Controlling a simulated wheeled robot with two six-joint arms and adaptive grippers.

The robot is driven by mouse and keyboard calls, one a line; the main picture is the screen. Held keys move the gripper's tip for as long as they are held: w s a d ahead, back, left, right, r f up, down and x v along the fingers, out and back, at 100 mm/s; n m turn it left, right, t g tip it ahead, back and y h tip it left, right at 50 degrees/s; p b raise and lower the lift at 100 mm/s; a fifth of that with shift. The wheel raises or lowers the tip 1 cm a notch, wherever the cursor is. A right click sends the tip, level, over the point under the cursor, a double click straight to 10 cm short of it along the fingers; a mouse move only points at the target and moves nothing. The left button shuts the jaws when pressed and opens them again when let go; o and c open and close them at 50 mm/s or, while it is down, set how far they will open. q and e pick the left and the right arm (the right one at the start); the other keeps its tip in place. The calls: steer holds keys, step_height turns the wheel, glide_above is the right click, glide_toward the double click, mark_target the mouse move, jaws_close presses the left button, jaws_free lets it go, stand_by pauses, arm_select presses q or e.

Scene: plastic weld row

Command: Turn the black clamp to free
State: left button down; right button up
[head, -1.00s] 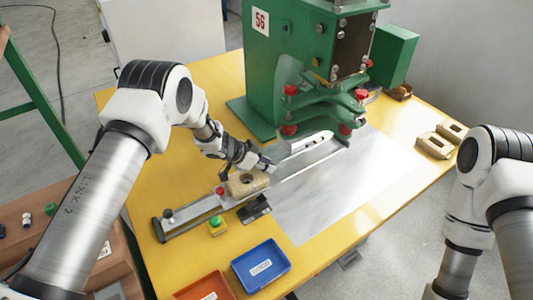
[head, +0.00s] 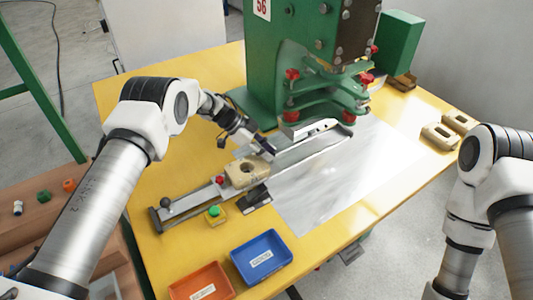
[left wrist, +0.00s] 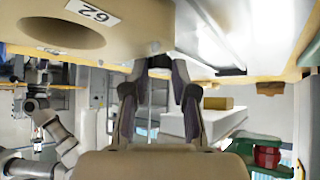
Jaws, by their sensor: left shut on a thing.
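A tan block (head: 237,178) with a round hole sits across the metal rail on the yellow bench. A black piece (head: 257,195), which looks like the black clamp, is at its front side, apart from my visible fingers. My left gripper (head: 267,152) is at the block's back right corner, shut on what appears to be the block; the contact is not clear. In the left wrist view the fingers (left wrist: 161,72) come together beside the block (left wrist: 135,28), which shows a large hole and a label. My right gripper is out of view; only its arm shows.
A green press (head: 262,75) with red knobs stands behind the rail (head: 180,205). A green button box (head: 214,215), a blue tray (head: 262,258) and an orange tray (head: 203,284) are at the front. Tan parts (head: 437,138) lie at right. The grey sheet (head: 345,175) is clear.

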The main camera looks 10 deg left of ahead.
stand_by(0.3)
arm_select(q)
steer(key=c, duration=0.9)
jaws_free()
steer(key=shift+d, duration=0.1)
